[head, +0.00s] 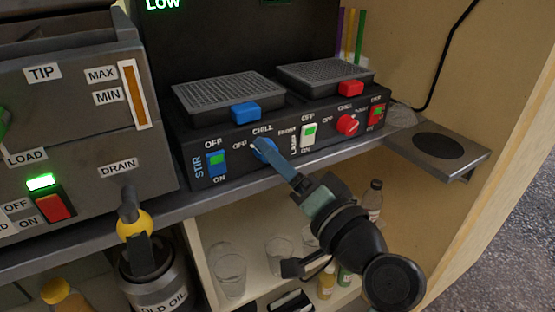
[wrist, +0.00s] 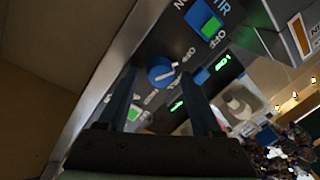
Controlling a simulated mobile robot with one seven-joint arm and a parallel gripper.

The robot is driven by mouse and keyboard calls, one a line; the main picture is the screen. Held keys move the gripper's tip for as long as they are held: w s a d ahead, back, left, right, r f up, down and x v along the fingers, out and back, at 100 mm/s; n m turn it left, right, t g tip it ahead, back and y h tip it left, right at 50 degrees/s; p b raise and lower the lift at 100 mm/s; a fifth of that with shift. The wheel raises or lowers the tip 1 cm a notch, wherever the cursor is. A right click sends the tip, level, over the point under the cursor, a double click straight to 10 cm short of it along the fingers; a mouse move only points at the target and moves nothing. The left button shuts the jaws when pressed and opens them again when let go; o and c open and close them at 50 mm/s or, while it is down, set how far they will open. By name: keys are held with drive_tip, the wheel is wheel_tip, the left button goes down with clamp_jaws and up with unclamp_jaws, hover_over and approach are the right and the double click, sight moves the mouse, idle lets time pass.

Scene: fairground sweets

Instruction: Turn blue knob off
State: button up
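In the wrist view the blue knob (wrist: 161,72) shows between the two fingertips of my gripper (wrist: 162,75), with a gap on each side. The fingers are apart, and contact is not visible. A white pointer mark crosses the knob; its exact setting is hard to tell.
A green-lit blue STIR switch (head: 216,163) is left of the knob. A white LAMP switch (head: 308,134) and a red knob (head: 347,124) are right. A grey machine (head: 75,100) stands left. Glasses (head: 229,272) and bottles (head: 373,197) are on the shelf below.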

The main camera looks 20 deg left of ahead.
drive_tip(key=shift+d, duration=0.1)
drive_tip(key=p+v, duration=0.2)
drive_tip(key=v, duration=1.1)
